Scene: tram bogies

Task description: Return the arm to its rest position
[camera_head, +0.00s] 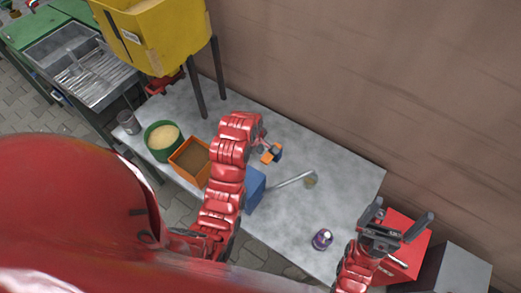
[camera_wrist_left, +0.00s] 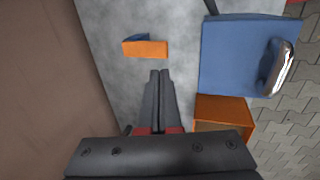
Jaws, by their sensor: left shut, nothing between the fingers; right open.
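My left gripper (camera_head: 262,144) is at the end of the red left arm, which reaches over the grey table. In the left wrist view its two fingers (camera_wrist_left: 160,76) are together with nothing between them. A small orange and blue object (camera_head: 270,154) lies on the table just ahead of the fingertips, apart from them. It also shows in the left wrist view (camera_wrist_left: 145,48). My right gripper (camera_head: 400,216) is open and empty at the right end of the table, its two dark fingers spread wide.
A blue box (camera_head: 255,190) is partly hidden by my left arm; it also shows in the left wrist view (camera_wrist_left: 237,58). Around it are an orange box (camera_head: 187,168), green tub (camera_head: 160,152), metal rod (camera_head: 290,181) and purple object (camera_head: 322,239). A red box (camera_head: 412,248) is beside my right gripper.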

